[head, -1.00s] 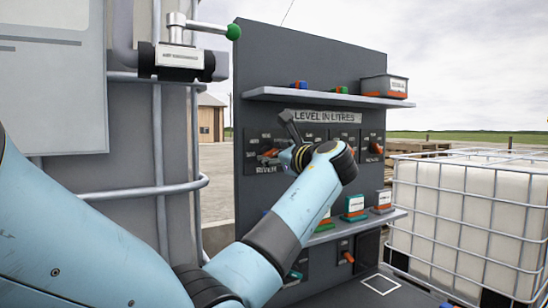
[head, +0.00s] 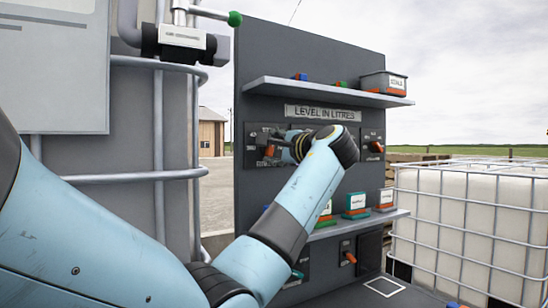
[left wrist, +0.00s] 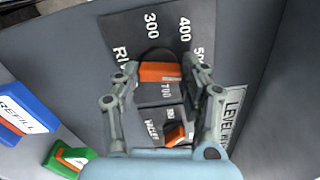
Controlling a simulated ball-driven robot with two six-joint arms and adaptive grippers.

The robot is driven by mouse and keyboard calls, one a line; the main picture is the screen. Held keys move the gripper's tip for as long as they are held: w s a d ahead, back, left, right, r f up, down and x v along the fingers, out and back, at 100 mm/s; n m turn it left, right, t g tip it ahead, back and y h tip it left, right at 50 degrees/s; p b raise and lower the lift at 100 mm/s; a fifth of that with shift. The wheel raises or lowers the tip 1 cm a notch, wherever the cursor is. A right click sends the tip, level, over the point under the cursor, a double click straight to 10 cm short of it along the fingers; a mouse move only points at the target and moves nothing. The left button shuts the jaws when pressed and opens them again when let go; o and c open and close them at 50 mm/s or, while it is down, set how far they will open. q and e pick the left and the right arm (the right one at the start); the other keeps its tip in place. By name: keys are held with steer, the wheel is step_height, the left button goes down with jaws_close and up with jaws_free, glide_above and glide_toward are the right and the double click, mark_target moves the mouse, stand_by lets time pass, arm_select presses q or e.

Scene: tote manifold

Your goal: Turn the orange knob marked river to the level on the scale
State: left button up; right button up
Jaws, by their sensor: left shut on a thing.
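The orange knob (left wrist: 160,71) sits on a dark plate (left wrist: 178,20) with a scale; the figures 300, 400 and 700 can be read, and part of the word RIVER. My left gripper (left wrist: 158,74) has its fingers on either side of the knob and is shut on it. In the wrist view the orange bar lies crosswise between the fingers. The knob's pointer mark cannot be made out. My right gripper is not in view.
A second orange knob (left wrist: 175,135) is close beside the gripper. Another knob (head: 376,147) is at the panel's right. A shelf (head: 325,92) with a bin (head: 383,84) is above, and a lower shelf (head: 350,228) holds several boxes. A caged tank (head: 470,220) stands right.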

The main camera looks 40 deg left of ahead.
arm_select(q)
steer(key=shift+f+n+b, duration=0.15)
steer(key=shift+n+b, duration=0.6)
steer(key=shift+n, duration=0.35)
steer(key=o, duration=1.2)
steer(key=shift+c, duration=0.2)
steer(key=v, duration=1.2)
steer(key=shift+d, duration=0.1)
